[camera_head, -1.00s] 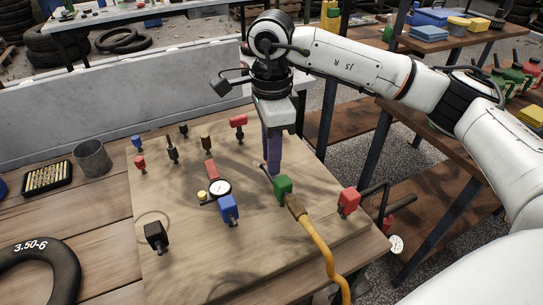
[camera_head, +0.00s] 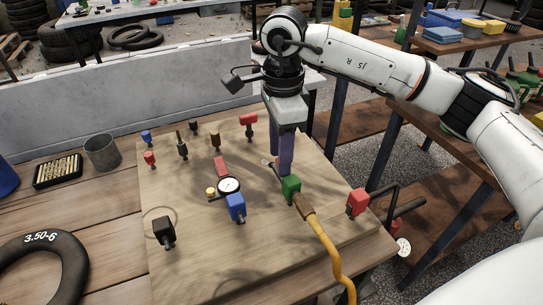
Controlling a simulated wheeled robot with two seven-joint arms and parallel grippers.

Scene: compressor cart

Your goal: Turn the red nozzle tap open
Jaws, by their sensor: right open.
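Several red parts stand on the wooden board (camera_head: 265,255); I cannot tell which is the nozzle tap. A red block (camera_head: 357,202) is at the board's right edge, a red handle (camera_head: 248,120) at the back, a small red one (camera_head: 149,158) at the left, and a red piece (camera_head: 221,165) behind the gauge (camera_head: 228,185). My right gripper (camera_head: 281,168) points down, open, with purple fingers close behind the green block (camera_head: 291,188). A small pale piece (camera_head: 268,163) shows beside its fingertips. Whether they touch anything is unclear. My left gripper is out of view.
A yellow hose (camera_head: 328,250) runs from the green block toward the front edge. A blue block (camera_head: 236,207) and a black block (camera_head: 163,230) stand on the board. A metal cup (camera_head: 101,152) and a tyre (camera_head: 72,262) are at the left.

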